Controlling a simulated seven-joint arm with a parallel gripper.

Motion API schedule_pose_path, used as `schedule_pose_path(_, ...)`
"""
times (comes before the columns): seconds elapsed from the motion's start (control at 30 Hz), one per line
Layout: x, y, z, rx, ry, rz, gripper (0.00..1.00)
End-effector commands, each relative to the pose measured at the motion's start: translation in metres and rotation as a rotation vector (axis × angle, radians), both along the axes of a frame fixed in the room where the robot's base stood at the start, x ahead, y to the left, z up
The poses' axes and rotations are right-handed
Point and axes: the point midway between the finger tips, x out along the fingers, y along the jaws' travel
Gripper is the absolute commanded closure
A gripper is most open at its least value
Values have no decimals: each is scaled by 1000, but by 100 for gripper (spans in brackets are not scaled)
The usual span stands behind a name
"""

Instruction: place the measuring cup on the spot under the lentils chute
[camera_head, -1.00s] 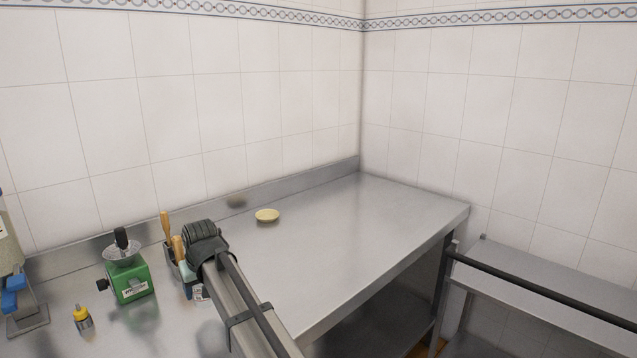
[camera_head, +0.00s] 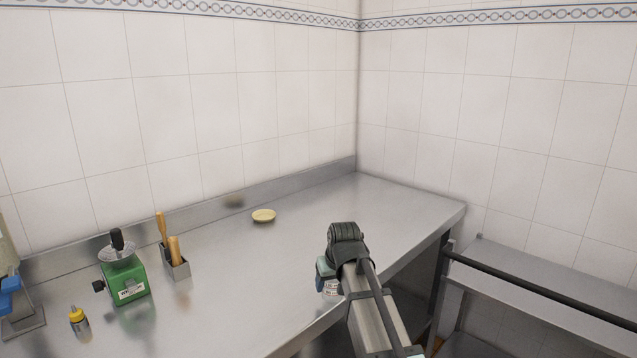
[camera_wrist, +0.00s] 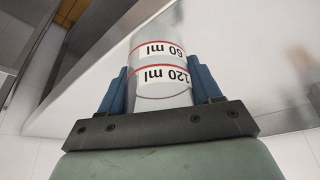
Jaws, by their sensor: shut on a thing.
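The measuring cup (camera_wrist: 160,62) is clear, with red lines and black 60 ml and 120 ml marks. It sits between the blue fingers of my gripper (camera_wrist: 162,85), which is shut on it. In the head view my gripper (camera_head: 325,278) is near the front edge of the steel counter, and the lower part of the cup (camera_head: 331,288) shows there. A dispenser-like thing with a blue part (camera_head: 10,284) and a metal base is cut off at the left edge. I cannot tell whether it is the lentils chute, and no label or spot is readable.
The steel counter (camera_head: 240,275) is mostly clear in the middle. A green scale (camera_head: 124,283), a yellow-capped bottle (camera_head: 79,320) and a utensil holder (camera_head: 178,268) stand at left. A small yellow dish (camera_head: 263,216) lies further back. A lower shelf unit (camera_head: 540,280) is at right.

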Motion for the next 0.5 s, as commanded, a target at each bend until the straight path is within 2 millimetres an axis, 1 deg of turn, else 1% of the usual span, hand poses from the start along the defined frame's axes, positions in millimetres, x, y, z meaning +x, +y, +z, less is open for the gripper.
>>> schedule_pose_path(0.03,-3,-18,-2,0,0,-22,68)
schedule_pose_path(0.1,-6,-39,-3,0,0,-44,68)
schedule_pose_path(0.3,-14,-92,-7,-1,1,-108,68)
schedule_pose_path(0.37,-13,-92,-23,0,3,-127,68)
schedule_pose_path(0.5,-13,-104,-52,-1,4,-180,68)
